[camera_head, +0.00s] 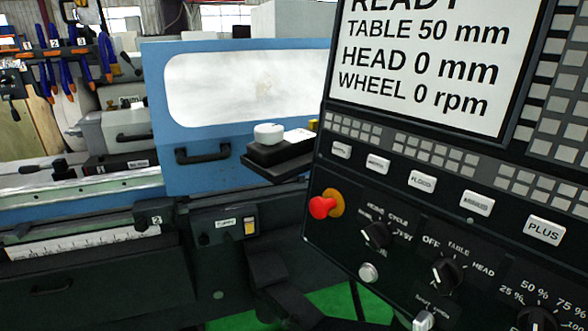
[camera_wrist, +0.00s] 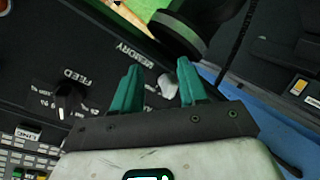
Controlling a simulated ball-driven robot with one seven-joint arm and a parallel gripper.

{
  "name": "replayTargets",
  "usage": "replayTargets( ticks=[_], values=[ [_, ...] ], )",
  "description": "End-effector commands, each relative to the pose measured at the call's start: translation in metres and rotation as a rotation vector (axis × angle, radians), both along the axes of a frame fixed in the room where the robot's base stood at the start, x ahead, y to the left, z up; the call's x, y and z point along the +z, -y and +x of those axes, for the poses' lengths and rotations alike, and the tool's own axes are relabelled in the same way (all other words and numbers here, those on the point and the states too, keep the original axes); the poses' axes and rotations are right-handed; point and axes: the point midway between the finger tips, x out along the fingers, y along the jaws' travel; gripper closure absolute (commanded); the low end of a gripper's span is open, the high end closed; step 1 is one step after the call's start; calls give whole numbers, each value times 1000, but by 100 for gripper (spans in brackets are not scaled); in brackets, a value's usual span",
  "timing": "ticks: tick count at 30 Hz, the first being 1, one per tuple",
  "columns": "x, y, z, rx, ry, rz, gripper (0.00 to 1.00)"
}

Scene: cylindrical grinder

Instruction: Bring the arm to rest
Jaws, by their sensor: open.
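My gripper (camera_wrist: 160,72) shows in the wrist view, with two teal fingers spread apart and no object clearly held. It is close to the dark control panel (camera_wrist: 35,75), near the FEED and MEMORY labels. A small pale grey knob or lever (camera_wrist: 168,86) shows between the fingers; I cannot tell whether they touch it. In the head view the control panel (camera_head: 335,230) fills the right side, and I cannot make out my gripper there.
The panel screen (camera_head: 425,60) reads TABLE 50 mm, HEAD 0 mm, WHEEL 0 rpm. A red stop button (camera_head: 321,207) and a FEED knob (camera_wrist: 68,98) stick out. The grinder's blue door (camera_head: 205,165) stands behind, with a dark handle (camera_head: 203,153).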

Motion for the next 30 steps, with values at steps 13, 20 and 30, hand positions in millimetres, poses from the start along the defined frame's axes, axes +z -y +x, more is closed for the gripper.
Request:
replayTargets(
  ticks=[13, 20, 30],
  values=[
    [-208, 94, -115, -52, -600, 590, 57],
    [-241, 88, -162, -47, -695, 802, 57],
    [-245, 85, -168, -43, -707, 833, 57]
  ],
)
